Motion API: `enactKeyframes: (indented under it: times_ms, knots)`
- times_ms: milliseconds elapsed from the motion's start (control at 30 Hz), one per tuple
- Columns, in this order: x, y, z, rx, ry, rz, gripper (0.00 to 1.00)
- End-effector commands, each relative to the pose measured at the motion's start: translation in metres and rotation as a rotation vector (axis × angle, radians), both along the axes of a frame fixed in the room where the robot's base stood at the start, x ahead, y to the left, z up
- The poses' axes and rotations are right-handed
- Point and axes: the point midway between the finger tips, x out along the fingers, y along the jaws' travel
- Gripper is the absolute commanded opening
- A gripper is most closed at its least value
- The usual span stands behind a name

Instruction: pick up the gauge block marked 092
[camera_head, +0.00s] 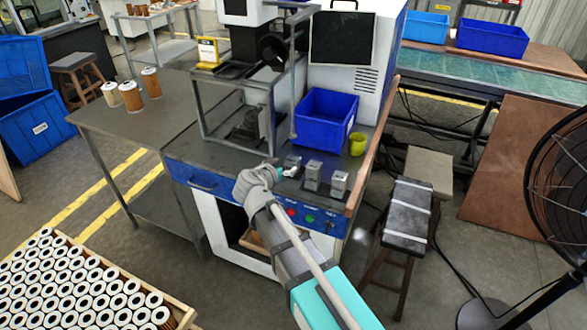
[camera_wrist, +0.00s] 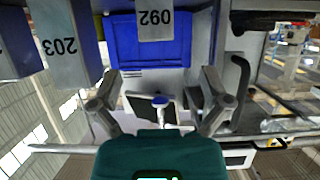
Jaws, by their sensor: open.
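The gauge block marked 092 (camera_wrist: 155,20) is a grey metal block with dark digits, upside down at the top of the wrist view and partly cut off. In the head view, it appears to be the leftmost block (camera_head: 293,160) of a row on the bench, partly hidden by my gripper (camera_head: 281,172). In the wrist view my gripper (camera_wrist: 159,78) is open, its two fingers spread below the block in the picture, with nothing between them. The block marked 203 (camera_wrist: 62,45) stands beside it, and also shows in the head view (camera_head: 313,176).
A third block (camera_head: 339,181) stands at the right of the row. A blue bin (camera_head: 326,118) and a yellow cup (camera_head: 357,144) are behind the blocks. A grey metal frame (camera_head: 233,135) stands on the left. The bench's front edge is close to the blocks.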

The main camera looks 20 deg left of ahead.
Motion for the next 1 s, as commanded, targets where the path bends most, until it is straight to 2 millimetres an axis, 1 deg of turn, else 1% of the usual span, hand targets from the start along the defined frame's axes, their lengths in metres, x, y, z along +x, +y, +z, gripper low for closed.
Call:
enactKeyframes:
  times_ms: [33,200,300,733,867,1000]
  knots:
    - [0.009,0.000,-0.006,0.000,0.000,-0.001,0.97]
    - [0.023,-0.001,-0.011,0.000,0.000,-0.001,0.97]
    - [0.026,-0.002,-0.011,0.000,0.000,-0.001,0.97]
    - [0.029,-0.004,-0.012,0.001,0.000,-0.001,0.97]
    - [0.038,-0.005,-0.018,0.001,0.000,-0.001,0.97]
    - [0.053,-0.009,-0.026,-0.002,0.000,-0.004,0.97]
